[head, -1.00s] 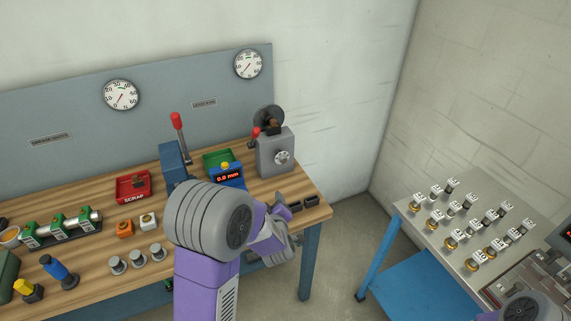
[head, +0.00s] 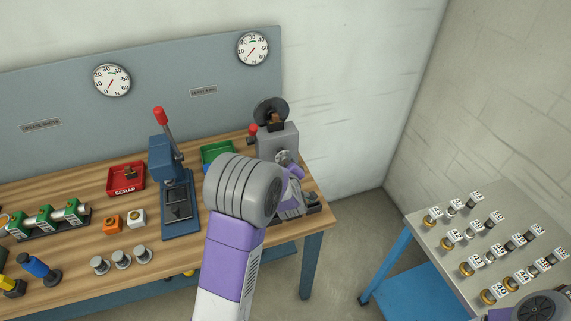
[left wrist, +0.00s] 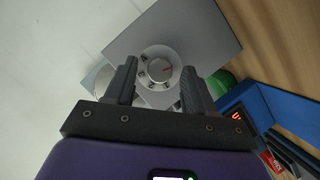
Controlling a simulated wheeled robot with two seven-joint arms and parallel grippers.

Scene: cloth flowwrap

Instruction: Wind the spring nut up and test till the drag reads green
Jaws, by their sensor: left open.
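The grey box-shaped machine (head: 277,142) stands at the right end of the bench, with a round knob (head: 284,157) on its front and a dark wheel on top. I take this knob to be the spring nut, but cannot be sure. Two round gauges, left (head: 112,80) and right (head: 253,48), hang on the backboard.
A blue unit with red digits (left wrist: 236,115) is partly cut off in the wrist view. A metal table (head: 430,245) with several labelled parts stands at right.

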